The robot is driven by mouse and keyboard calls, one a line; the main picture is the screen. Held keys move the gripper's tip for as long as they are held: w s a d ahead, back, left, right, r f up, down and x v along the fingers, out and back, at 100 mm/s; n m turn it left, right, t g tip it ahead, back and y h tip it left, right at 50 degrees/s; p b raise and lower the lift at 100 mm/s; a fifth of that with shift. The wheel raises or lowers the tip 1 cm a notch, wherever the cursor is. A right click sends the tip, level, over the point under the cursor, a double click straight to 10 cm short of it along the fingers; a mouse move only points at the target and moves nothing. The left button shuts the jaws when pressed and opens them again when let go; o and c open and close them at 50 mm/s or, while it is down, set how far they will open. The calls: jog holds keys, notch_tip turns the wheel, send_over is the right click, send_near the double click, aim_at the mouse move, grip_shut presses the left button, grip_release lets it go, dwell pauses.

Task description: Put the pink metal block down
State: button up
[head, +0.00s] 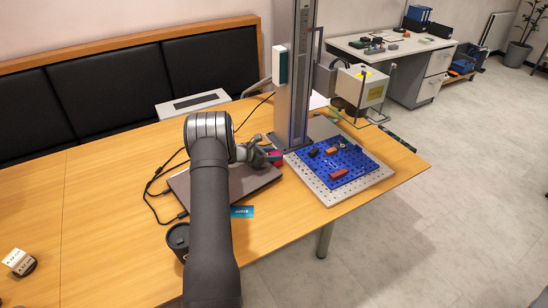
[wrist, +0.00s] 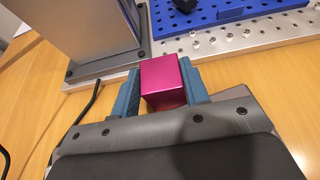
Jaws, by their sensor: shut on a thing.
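The pink metal block (wrist: 163,82) is a shiny magenta cube between the two blue fingers of my gripper (wrist: 163,98) in the wrist view. The fingers press on its left and right sides. In the head view my gripper (head: 273,157) is over the right end of a closed laptop (head: 246,186), close to the column foot, and only a bit of the pink block (head: 278,161) shows. I cannot tell how high the block is above the surface below it.
The laser marker's column (head: 294,85) stands just beyond my gripper. A blue perforated plate (head: 361,177) with several small parts lies on a metal breadboard (head: 327,196) to the right. A black cup (head: 178,238), a blue card (head: 242,212) and cables (head: 152,185) are near the laptop.

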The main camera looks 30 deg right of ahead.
jog(key=shift+r, duration=0.6)
jog(key=r, duration=0.2)
jog(key=s+r, duration=0.1)
jog(key=shift+d+r, duration=0.3)
jog(key=s+d+r, duration=0.4)
jog(key=s+r, duration=0.2)
jog(key=s, duration=0.3)
jog(key=shift+s+d+r, duration=0.15)
jog(key=shift+s, duration=0.15)
